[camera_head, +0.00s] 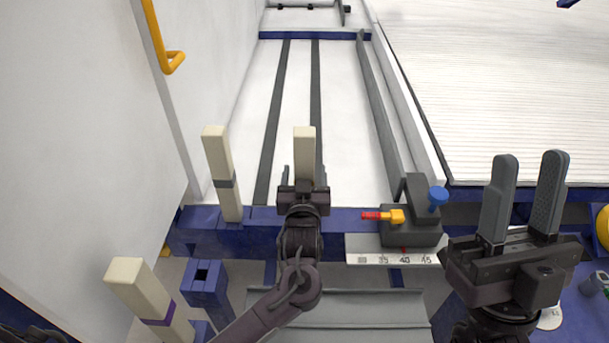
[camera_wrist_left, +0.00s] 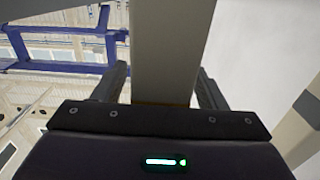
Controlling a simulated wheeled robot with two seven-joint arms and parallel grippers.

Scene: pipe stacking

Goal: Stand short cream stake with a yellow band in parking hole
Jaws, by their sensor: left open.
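A cream stake (camera_head: 304,143) stands upright at the blue beam, just beyond my left gripper (camera_head: 304,172). In the left wrist view the stake (camera_wrist_left: 165,50) rises between the two fingers, with a thin brownish-yellow strip at its lower visible end. The left gripper is open with a finger on each side of the stake; contact cannot be told. The stake's foot is hidden behind the gripper. A blue square socket with a dark empty hole (camera_head: 203,274) is left of my left arm. My right gripper (camera_head: 528,172) is open and empty at the right.
A cream stake with a grey band (camera_head: 221,170) and one with a purple band (camera_head: 145,290) stand at the left. A dark stop block (camera_head: 411,232) with a blue knob and a ruler (camera_head: 365,252) sit right of my left gripper. A white wall bounds the left.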

